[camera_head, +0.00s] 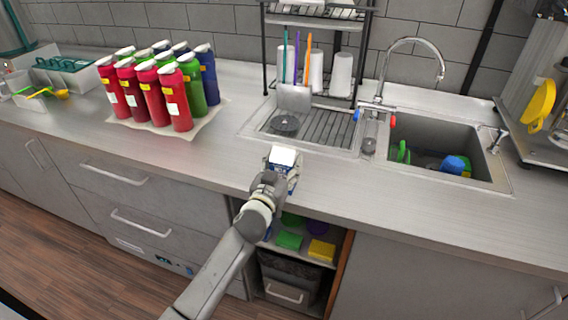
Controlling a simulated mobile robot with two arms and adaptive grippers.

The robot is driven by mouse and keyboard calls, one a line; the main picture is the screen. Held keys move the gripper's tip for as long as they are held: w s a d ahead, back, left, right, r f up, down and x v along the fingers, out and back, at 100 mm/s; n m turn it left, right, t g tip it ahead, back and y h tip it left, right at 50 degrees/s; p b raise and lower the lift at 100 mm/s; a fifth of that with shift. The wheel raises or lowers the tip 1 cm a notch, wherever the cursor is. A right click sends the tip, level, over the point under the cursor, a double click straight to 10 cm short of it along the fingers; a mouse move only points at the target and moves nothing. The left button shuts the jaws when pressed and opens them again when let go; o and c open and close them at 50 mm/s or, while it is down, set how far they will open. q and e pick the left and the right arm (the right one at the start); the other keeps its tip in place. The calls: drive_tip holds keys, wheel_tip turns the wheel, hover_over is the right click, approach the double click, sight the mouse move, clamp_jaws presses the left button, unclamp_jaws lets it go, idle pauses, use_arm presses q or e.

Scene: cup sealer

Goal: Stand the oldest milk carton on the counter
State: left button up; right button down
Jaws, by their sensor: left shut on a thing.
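A milk carton (284,157) with a white top and some blue on its side is at the front edge of the counter (345,185), in front of the drainboard. My left gripper (279,180) is shut on this carton, and my gripper and wrist hide most of its lower part. I cannot tell whether the carton touches the counter or is held just over it. My right gripper is not in view.
Red, green and blue bottles (160,88) stand on a pale mat to the left. A drying rack (318,50) and a sink (440,150) are behind and to the right. Below the counter is an open shelf (300,248) with colored items. Bare counter lies either side of the carton.

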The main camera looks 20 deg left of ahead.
use_arm(q)
drive_tip(key=o, duration=1.4)
drive_tip(key=shift+r, duration=0.2)
drive_tip(key=shift+s+f, duration=0.2)
drive_tip(key=shift+s, duration=0.1)
drive_tip(key=shift+s+a+r+b, duration=0.1)
drive_tip(key=shift+s+b, duration=0.35)
drive_tip(key=shift+s, duration=2.4)
drive_tip(key=shift+s+a+b, duration=0.1)
drive_tip(key=shift+s+b, duration=0.35)
drive_tip(key=shift+s, duration=2.4)
